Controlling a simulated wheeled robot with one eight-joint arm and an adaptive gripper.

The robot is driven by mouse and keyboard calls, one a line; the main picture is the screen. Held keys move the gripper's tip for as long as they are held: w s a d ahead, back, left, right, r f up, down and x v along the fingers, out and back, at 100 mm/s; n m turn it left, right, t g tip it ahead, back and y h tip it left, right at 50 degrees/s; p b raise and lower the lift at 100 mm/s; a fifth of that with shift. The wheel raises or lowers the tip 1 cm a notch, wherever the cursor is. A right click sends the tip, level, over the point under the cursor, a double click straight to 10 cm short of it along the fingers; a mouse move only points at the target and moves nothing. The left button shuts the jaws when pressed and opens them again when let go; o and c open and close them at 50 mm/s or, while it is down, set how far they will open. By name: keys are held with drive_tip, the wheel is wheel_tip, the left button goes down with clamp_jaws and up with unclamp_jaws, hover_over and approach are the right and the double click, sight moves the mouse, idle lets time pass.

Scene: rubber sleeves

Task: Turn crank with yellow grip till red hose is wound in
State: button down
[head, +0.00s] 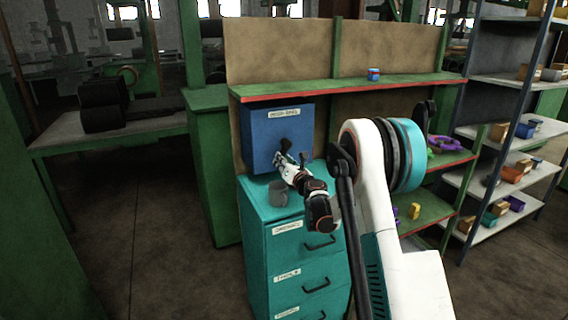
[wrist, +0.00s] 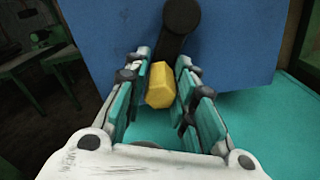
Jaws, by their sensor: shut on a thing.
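The crank is a dark arm (wrist: 178,32) on the front of a blue box (wrist: 235,40), with a yellow grip (wrist: 159,86) at its lower end. The blue box (head: 262,135) stands on a teal drawer cabinet in the head view. My gripper (wrist: 160,85) is around the yellow grip, with a finger pad on each side, and shut on it. In the head view my gripper (head: 287,163) is in front of the box and hides most of the crank. I cannot make out a red hose in either view.
A grey cup (head: 278,193) stands on the teal cabinet (head: 285,245), just left of my arm. A green shelf with a red edge (head: 345,86) runs above the box. Shelves with small parts stand to the right. Floor at the left is clear.

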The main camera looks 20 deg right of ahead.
drive_tip(key=shift+w+a+r, duration=0.15)
drive_tip(key=shift+a, duration=0.2)
drive_tip(key=c, duration=1.4)
unclamp_jaws()
drive_tip(key=shift+a, duration=0.1)
drive_tip(key=shift+o, duration=0.2)
drive_tip(key=shift+a+r, duration=0.1)
drive_tip(key=shift+d, duration=0.25)
drive_tip(key=shift+s, duration=0.4)
drive_tip(key=s, duration=1.1)
drive_tip(key=shift+s+d, duration=0.15)
drive_tip(key=shift+d, duration=0.05)
